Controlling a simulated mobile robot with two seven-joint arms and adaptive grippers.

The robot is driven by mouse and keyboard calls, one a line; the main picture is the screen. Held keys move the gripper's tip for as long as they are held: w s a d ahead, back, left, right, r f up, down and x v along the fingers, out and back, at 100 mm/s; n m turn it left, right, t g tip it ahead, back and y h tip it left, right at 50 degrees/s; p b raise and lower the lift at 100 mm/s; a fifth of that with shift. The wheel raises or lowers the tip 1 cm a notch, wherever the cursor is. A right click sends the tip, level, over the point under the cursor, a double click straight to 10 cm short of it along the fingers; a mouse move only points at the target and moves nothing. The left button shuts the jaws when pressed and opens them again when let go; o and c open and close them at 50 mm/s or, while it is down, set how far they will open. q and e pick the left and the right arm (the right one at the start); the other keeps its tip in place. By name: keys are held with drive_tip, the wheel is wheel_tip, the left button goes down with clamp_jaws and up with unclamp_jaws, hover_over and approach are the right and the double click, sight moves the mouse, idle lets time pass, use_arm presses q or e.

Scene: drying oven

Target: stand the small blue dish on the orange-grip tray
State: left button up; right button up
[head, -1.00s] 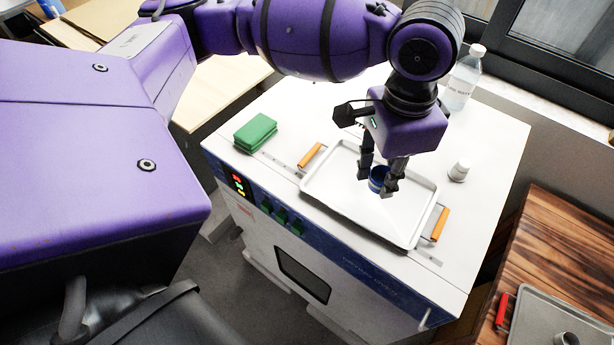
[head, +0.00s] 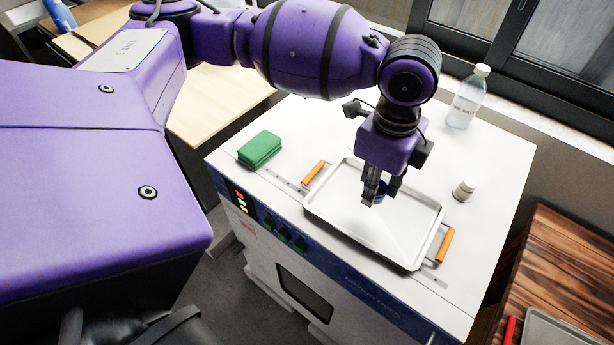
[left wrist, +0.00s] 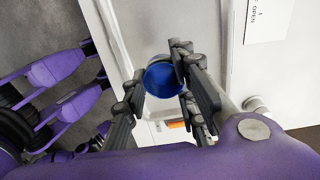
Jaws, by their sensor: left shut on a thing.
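The tray with orange grips (head: 345,222) lies flat on top of the white oven. My left gripper (head: 380,194) is over the tray's far half and is shut on the small blue dish (head: 384,186). The dish is mostly hidden behind the fingers in the head view. In the left wrist view the blue dish (left wrist: 164,79) shows its round blue face between the fingers of my left gripper (left wrist: 158,82). I cannot tell whether the dish touches the tray or hangs just above it. My right gripper is not in view.
A green sponge-like block (head: 260,149) lies left of the tray on the oven top. A wooden table (head: 555,255) is at the right. The tray's near part is clear.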

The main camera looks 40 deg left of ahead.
sight(360, 204)
use_arm(q)
drive_tip(key=a+f, duration=0.1)
drive_tip(key=w+f, duration=0.1)
drive_tip(key=shift+w+a+f, duration=0.1)
drive_tip(key=shift+a+f, duration=0.25)
drive_tip(key=shift+f, duration=0.05)
drive_tip(key=f, duration=0.3)
drive_tip(key=a+f, duration=0.1)
drive_tip(key=shift+w+f, duration=0.15)
drive_tip(key=shift+w, duration=0.15)
drive_tip(key=shift+d, duration=0.1)
drive_tip(key=o, duration=1.1)
drive_tip(key=shift+f, duration=0.1)
